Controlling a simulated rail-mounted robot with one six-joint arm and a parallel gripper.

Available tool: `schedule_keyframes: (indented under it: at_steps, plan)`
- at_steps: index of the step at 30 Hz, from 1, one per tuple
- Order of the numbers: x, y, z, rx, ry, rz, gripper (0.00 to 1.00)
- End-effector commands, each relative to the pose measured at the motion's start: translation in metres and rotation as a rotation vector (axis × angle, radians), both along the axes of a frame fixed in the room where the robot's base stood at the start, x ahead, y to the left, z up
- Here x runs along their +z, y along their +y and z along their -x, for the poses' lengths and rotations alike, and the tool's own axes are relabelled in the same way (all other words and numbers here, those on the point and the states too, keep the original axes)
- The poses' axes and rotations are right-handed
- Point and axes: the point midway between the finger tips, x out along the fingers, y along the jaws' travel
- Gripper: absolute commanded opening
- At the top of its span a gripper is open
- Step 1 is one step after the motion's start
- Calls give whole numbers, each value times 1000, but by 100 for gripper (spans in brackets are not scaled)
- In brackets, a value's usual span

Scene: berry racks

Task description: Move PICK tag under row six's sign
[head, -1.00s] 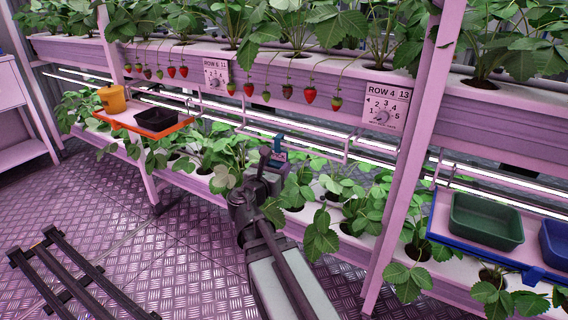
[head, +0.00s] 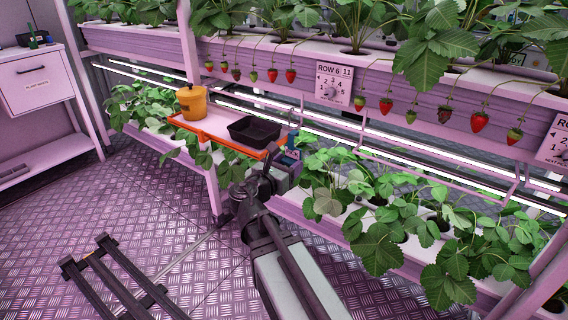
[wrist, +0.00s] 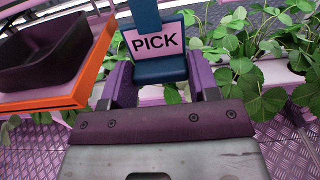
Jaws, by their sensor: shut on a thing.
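The PICK tag (wrist: 156,43) is a dark blue holder with a pink face reading PICK. In the wrist view it stands upright between the fingers of my gripper (wrist: 162,82), which is shut on it. In the head view the tag (head: 291,154) shows as a small blue piece at the end of my gripper (head: 283,170), just right of the orange-edged tray. The row six sign (head: 334,86), reading ROW 6 11 with a dial, is on the upper gutter, above and right of the tag.
The orange-edged tray (head: 220,141) holds an orange pot (head: 192,102) and a black bin (head: 254,131); in the wrist view its orange edge (wrist: 88,75) is close left of my gripper. Strawberries hang beside the sign. Leafy plants (head: 380,205) fill the lower gutter. A drawer cabinet (head: 38,85) stands left.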

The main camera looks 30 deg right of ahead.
Motion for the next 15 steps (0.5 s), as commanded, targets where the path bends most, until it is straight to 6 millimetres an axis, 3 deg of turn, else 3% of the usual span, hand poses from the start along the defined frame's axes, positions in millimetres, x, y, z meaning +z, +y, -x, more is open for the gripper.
schedule_keyframes:
  at_steps: [15]
  plan:
    - [0,-39,-18,-2,0,0,34]
